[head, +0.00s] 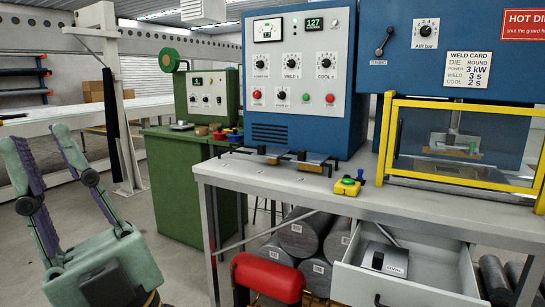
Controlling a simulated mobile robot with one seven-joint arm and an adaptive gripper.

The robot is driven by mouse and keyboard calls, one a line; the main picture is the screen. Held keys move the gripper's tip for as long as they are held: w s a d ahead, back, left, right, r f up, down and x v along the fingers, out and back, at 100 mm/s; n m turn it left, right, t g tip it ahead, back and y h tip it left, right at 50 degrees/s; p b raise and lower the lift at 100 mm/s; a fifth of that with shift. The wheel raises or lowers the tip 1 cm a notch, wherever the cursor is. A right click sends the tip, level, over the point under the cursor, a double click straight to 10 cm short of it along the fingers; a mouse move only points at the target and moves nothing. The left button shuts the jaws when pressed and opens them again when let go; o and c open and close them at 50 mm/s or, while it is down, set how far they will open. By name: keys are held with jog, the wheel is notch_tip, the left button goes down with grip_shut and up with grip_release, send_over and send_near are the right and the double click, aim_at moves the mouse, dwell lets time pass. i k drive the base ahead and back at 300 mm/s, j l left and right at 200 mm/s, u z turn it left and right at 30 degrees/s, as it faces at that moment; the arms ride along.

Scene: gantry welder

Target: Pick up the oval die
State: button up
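The oval die (385,259) is a flat grey block marked "OVAL", with a dark patch on its top. It lies at the left inside the open light-grey drawer (462,275) under the workbench. A thin grey bar lies or stands just behind it; I cannot tell whether they are joined. My gripper (40,143) is at the far left of the view, pointing up, its two teal fingers spread wide with nothing between them. It is well apart from the drawer and the die.
The workbench (290,182) carries the blue welder cabinet (297,75), a yellow-framed guard (455,186) and a yellow button box (348,186). A red cylinder (268,277) and grey rolls (304,232) sit below, left of the drawer. Open floor lies between my gripper and the bench.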

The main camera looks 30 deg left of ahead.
aim_at(393, 261)
jog(key=i+l+u, duration=0.2)
jog(key=l, duration=0.45)
jog(key=l+u, duration=0.15)
jog(key=l, duration=0.45)
jog(key=i+l+u, duration=0.1)
jog(key=l, duration=0.25)
jog(key=i+l+u, duration=0.1)
jog(key=l, duration=0.3)
jog(key=i+l+u, duration=0.1)
jog(key=i+l, duration=0.15)
jog(key=l, duration=0.1)
